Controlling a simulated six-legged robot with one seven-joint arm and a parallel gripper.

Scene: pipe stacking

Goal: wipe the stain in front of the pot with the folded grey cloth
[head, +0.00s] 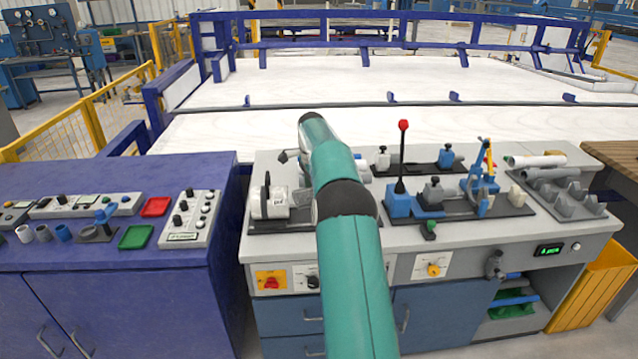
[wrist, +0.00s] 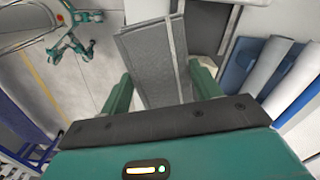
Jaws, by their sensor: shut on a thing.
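In the wrist view, my gripper (wrist: 160,90) has its two green fingers on either side of a flat grey piece with a pale stripe (wrist: 150,50). It looks like the folded grey cloth, and the fingers are shut on it. It extends away from the fingers toward the top of the view. I can make out no pot and no stain in either view.
The grey workbench (head: 450,245) carries a red-knobbed lever (head: 403,126), a blue clamp device (head: 480,185) and pale pipes (head: 535,160) at the right. Blue and white cylinders (wrist: 285,75) lie right of my gripper.

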